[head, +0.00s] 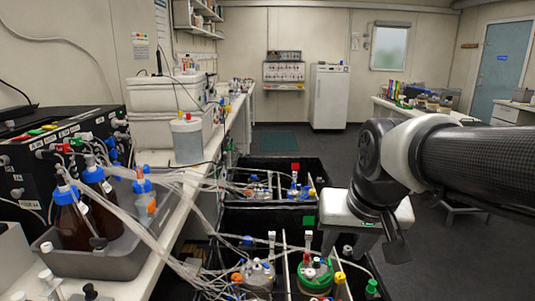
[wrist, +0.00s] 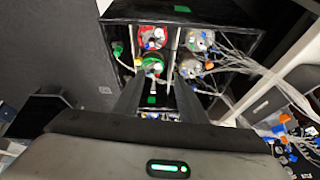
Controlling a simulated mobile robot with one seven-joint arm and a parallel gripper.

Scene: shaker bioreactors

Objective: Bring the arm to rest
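My gripper (wrist: 158,84) shows in the wrist view with its two dark fingers apart and nothing held between them. In the head view my arm reaches in from the right, and the pale gripper body (head: 365,209) hangs over the right side of the black shaker boxes, pointing down. Beyond the fingers in the wrist view is a black box with glass vessels: one with a green collar (wrist: 152,65) and one with a red collar (wrist: 152,38). The green-collared vessel (head: 315,276) also shows in the head view, at the lower centre. The fingertips are partly hidden in the head view.
The left bench (head: 178,222) carries a grey tray (head: 115,262) with brown bottles (head: 70,225). Loose tubes run from it to the vessels. A second black box (head: 265,165) stands farther back. The floor (head: 450,245) at right is open, apart from a stool.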

